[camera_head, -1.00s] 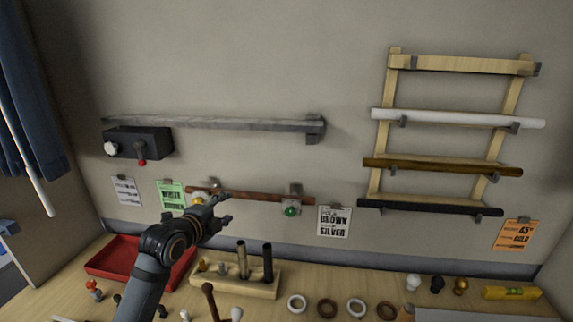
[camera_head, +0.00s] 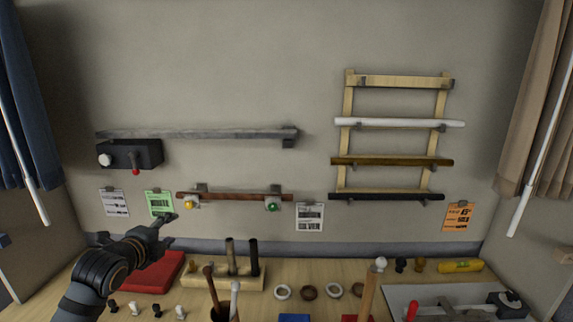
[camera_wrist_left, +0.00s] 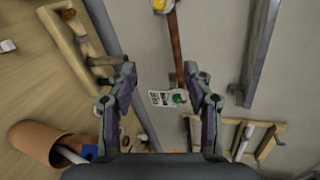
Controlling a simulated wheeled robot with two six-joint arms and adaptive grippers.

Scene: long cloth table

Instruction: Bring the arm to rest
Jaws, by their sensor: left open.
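My left arm comes in at the lower left of the head view. Its gripper (camera_head: 160,232) is in front of the wall, above the red tray (camera_head: 150,272) and below the green card (camera_head: 160,204). In the left wrist view the two fingers of the left gripper (camera_wrist_left: 162,95) stand wide apart with nothing between them. The brown rod (camera_head: 235,196) with a yellow end and a green end hangs on wall brackets, apart from the gripper. My right gripper does not show.
A grey rail (camera_head: 200,133) and a dark box (camera_head: 130,154) are on the wall. A wooden rack (camera_head: 348,100) holds several rods at right. A wooden block (camera_head: 215,281) with upright pegs, rings (camera_head: 309,292) and a brown cup (camera_wrist_left: 40,140) stand on the table.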

